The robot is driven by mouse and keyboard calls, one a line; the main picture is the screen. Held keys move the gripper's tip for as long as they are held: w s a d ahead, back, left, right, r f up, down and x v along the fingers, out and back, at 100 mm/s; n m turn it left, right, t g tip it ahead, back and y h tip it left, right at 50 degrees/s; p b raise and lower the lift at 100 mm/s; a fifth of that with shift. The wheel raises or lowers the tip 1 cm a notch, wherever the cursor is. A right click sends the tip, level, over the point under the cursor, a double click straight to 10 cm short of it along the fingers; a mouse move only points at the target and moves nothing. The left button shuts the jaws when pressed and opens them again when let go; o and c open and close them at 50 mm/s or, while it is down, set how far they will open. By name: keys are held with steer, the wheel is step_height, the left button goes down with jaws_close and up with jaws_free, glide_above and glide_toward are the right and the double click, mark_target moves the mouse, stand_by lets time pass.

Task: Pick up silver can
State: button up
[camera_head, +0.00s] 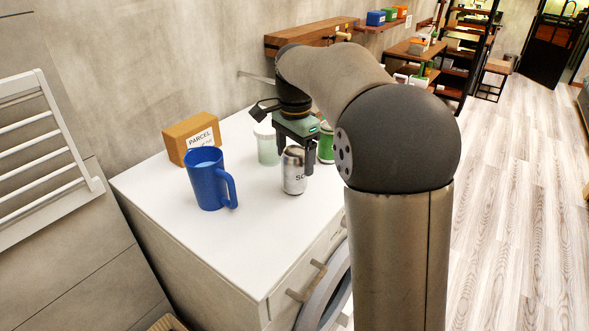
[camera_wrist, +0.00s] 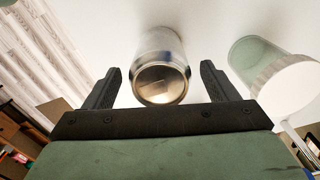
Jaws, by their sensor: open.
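The silver can (camera_head: 293,172) stands upright on the white cabinet top, with dark lettering on its side. My gripper (camera_head: 294,160) is at the can's upper part, and the near finger hides some of it in the head view. In the wrist view the can (camera_wrist: 160,68) lies between the two open fingers of my gripper (camera_wrist: 158,85), with a visible gap on each side.
A pale green lidded jar (camera_head: 267,146) and a green can (camera_head: 326,146) stand close to the silver can. A blue mug (camera_head: 205,180) and a parcel box (camera_head: 191,138) are to the left on the white cabinet top (camera_head: 235,255). The cabinet's front part is clear.

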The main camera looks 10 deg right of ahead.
steer(key=shift+f, duration=0.1)
steer(key=c, duration=1.1)
steer(key=shift+o, duration=0.2)
